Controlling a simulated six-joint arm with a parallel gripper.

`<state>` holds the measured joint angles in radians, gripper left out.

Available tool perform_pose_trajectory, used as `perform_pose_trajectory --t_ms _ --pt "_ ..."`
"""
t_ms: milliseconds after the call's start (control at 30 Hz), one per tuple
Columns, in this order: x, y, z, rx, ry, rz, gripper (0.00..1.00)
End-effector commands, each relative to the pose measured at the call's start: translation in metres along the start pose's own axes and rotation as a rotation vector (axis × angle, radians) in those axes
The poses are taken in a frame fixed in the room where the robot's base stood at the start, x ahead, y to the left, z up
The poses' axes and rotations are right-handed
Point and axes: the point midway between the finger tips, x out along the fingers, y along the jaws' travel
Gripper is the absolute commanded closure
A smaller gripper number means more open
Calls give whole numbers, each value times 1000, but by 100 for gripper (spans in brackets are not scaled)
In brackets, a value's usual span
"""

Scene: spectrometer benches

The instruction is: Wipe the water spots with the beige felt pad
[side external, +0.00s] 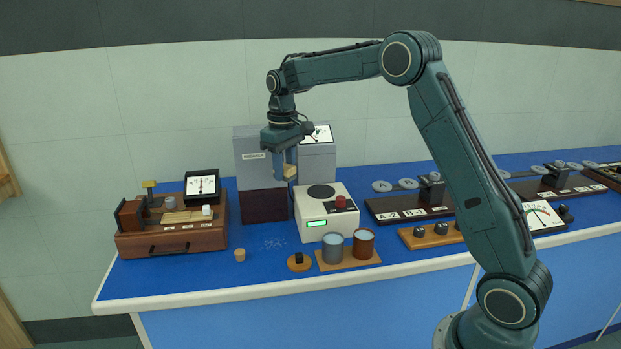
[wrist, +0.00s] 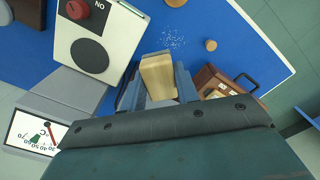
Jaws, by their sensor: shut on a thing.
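My gripper (side external: 284,166) is shut on the beige felt pad (side external: 290,172), held in the air in front of the tall grey cabinet. In the wrist view the pad (wrist: 158,76) sits between the two fingers of my gripper (wrist: 157,90). The water spots (side external: 273,243) are a faint pale cluster on the blue bench top, left of the white hotplate-like box. They also show in the wrist view (wrist: 173,38), beyond the pad and apart from it.
The white box (side external: 325,212) with a red knob stands right of the spots. A cork (side external: 240,255), a round wooden piece with a black knob (side external: 299,262) and two cups (side external: 333,248) stand near the front. A wooden case (side external: 172,239) is at left. Blue bench is bare around the spots.

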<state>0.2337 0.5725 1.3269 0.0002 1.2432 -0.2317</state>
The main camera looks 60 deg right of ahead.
Motion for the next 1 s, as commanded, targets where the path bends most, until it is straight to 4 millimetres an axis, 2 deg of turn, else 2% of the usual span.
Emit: perform_pose_trajectory --t_ms 200,400,600,1000 --pt "54 0 1 -1 -5 -1 88" --pt "94 0 1 -2 -3 -1 88" --pt "112 0 0 -2 -1 0 88" --pt "121 0 0 -2 1 0 88"
